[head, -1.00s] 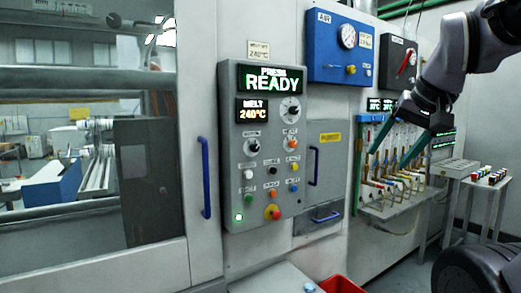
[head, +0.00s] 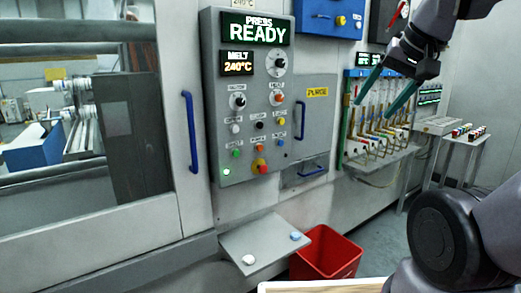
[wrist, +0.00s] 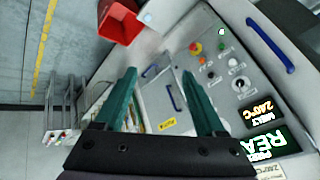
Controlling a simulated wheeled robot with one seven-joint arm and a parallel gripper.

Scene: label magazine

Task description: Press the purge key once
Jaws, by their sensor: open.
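The grey control panel (head: 217,115) stands left of centre in the head view, with READY on its upper screen. A yellow PURGE plate (head: 317,92) is on the grey door beside the panel. My gripper (head: 373,107) is open and empty, right of the panel and apart from it. In the wrist view the panel lies beyond the right fingertip (wrist: 157,75).
A red mushroom button (head: 258,166) sits low on the panel. Blue handles (head: 301,120) stick out from the door and the machine guard (head: 191,130). A grey shelf (head: 262,240) and a red bin (head: 325,255) stand below. Hoses and valves (head: 385,120) are at right.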

